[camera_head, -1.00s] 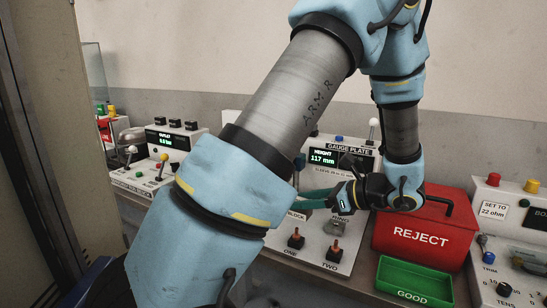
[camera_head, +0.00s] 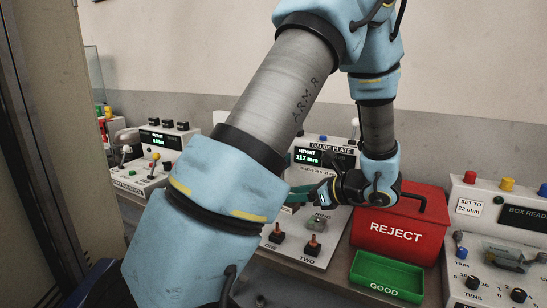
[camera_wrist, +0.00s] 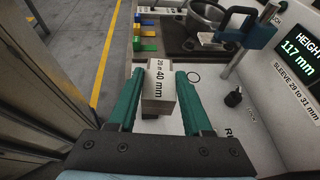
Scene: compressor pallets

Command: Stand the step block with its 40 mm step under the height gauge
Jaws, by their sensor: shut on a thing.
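In the head view my gripper (camera_head: 298,195) is in front of the gauge plate's display, and the block is hidden there. The height gauge (camera_wrist: 262,27), with a blue head and a post, is up and right of the block in the wrist view, apart from it. Its display (camera_head: 307,157) reads 117 mm.
A black ring-shaped thing (camera_wrist: 205,22) lies beyond the block, with coloured blocks (camera_wrist: 148,45) to its left. A red REJECT box (camera_head: 425,232) and green GOOD tray (camera_head: 360,266) stand right.

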